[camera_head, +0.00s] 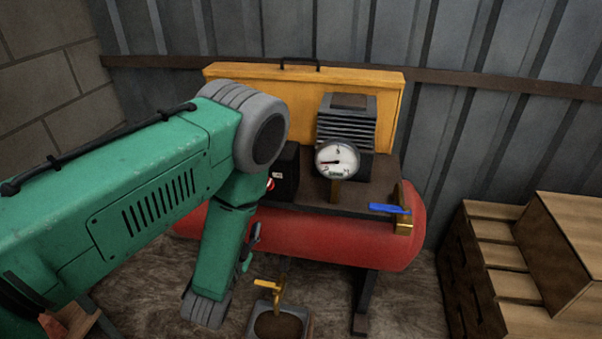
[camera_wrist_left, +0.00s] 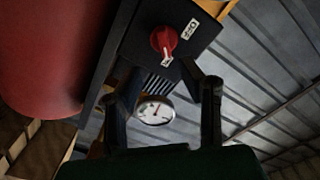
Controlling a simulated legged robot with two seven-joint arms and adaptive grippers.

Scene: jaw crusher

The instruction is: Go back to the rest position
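My left arm (camera_head: 130,190) reaches in from the left of the head view, bent down at its grey joint in front of the compressor. The left gripper (camera_head: 252,248) shows only partly there, beside the red tank. In the left wrist view the left gripper (camera_wrist_left: 160,73) has its two dark fingers spread apart with nothing between them. Beyond them is a black switch box (camera_wrist_left: 180,28) with a red knob (camera_wrist_left: 163,41). In the head view the box (camera_head: 286,172) is partly hidden by my arm. My right gripper is in neither view.
The compressor's red tank (camera_head: 330,240) carries a pressure gauge (camera_head: 337,160), a motor (camera_head: 347,120) and a blue-handled valve (camera_head: 390,209). A yellow panel (camera_head: 300,82) stands behind. A brass valve (camera_head: 277,289) is below. Wooden crates (camera_head: 500,275) stand at right.

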